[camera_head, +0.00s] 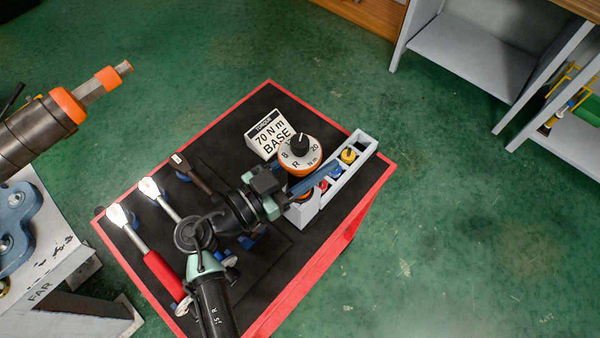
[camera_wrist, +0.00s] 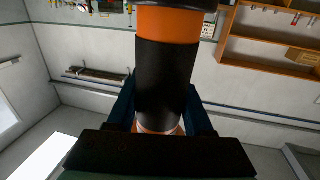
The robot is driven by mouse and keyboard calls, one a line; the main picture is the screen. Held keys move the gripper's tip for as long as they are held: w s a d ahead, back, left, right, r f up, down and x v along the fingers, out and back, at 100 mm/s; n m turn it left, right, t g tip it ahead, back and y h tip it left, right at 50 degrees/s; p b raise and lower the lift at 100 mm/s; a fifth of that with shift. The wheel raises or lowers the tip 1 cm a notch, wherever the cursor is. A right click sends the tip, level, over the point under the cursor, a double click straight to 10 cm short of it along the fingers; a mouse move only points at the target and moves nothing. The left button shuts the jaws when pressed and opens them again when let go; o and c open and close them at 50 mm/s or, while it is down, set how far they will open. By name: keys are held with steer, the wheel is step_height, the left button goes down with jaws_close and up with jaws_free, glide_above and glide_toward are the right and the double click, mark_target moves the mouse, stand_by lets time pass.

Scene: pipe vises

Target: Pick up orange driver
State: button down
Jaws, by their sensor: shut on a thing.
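The orange driver (camera_wrist: 168,24) stands large in the wrist view, with an orange top band and a black grip. My gripper (camera_wrist: 163,112) is shut on it, with one dark blue finger on each side. In the head view my gripper (camera_head: 308,184) is over the near end of a white slotted tray (camera_head: 369,146). A bit of orange (camera_head: 305,196) shows under it there; most of the driver is hidden by the gripper. I cannot tell whether the driver is still in its slot.
The tray also holds yellow (camera_head: 348,155), blue (camera_head: 337,171) and red (camera_head: 323,186) tops. A torque dial (camera_head: 300,155) and a "70 N m" sign (camera_head: 269,133) stand close behind my gripper. Torque wrenches (camera_head: 145,243) lie at left on the red-edged cart (camera_head: 300,262).

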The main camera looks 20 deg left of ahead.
steer(key=shift+r, duration=0.2)
step_height(320, 180, up, 18)
stand_by(0.8)
steer(key=shift+f, duration=0.1)
